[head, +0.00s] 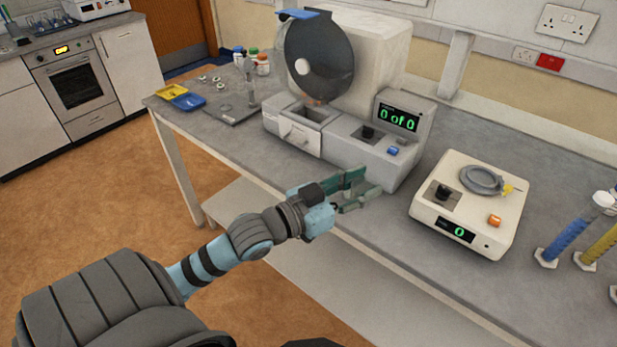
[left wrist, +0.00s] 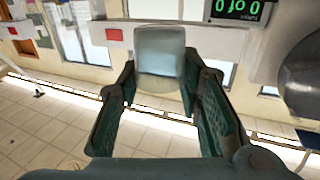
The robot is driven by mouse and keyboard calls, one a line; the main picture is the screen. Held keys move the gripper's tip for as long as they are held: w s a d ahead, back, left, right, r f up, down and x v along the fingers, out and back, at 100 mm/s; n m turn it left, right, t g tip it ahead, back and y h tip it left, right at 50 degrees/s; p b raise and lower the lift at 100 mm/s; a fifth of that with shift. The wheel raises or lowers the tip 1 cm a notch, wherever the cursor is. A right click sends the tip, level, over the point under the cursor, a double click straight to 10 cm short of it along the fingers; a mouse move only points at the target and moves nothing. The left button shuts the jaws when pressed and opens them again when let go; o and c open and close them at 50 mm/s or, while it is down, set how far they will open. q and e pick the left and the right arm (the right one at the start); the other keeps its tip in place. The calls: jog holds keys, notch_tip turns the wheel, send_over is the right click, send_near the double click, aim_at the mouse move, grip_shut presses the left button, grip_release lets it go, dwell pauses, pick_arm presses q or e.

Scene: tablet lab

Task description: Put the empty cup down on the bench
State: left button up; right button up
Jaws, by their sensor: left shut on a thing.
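My left gripper (head: 364,188) is in front of the machine, around the bench's front edge. In the left wrist view my left gripper (left wrist: 160,82) is shut on a pale, see-through cup (left wrist: 160,55), held between its two green fingers. I see nothing inside the cup. In the head view the cup is hard to make out at the fingertips. The grey bench (head: 385,238) runs across the middle of the head view. My right gripper is not in view.
The machine (head: 345,150) with a dark disc and a "0 of 0" display stands behind the gripper. A white device (head: 455,205) with a grey ring stands to the right. Blue (head: 572,232) and yellow cylinders stand at far right. A yellow tray (head: 172,91) lies at far left.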

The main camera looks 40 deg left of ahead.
pick_arm(q)
jog(key=w+a+n+y+b, duration=0.1)
jog(key=w+a, duration=0.1)
jog(key=w+a+n+y+b, duration=0.1)
jog(key=w+a+y+b, duration=0.1)
jog(key=w+a, duration=0.1)
jog(key=w+a+f+n+t+y+b, duration=0.1)
jog(key=w+a, duration=0.1)
jog(key=shift+w+a+y+b, duration=0.3)
jog(key=shift+w, duration=0.05)
jog(key=w+a+r+n+g+y+b, duration=0.1)
jog(key=w+a+r+n+y+b, duration=0.1)
jog(key=a+r+y, duration=0.3)
jog(key=w+a+n+y+b, duration=0.2)
jog(key=a+n+b, duration=0.1)
jog(key=a, duration=0.3)
notch_tip(320, 180, down, 19)
jog(key=b, duration=0.6)
jog(key=shift+s+a+f, duration=0.1)
jog(key=shift+f, duration=0.05)
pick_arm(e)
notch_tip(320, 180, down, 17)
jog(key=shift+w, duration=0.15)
pick_arm(q)
jog(key=o, duration=0.8)
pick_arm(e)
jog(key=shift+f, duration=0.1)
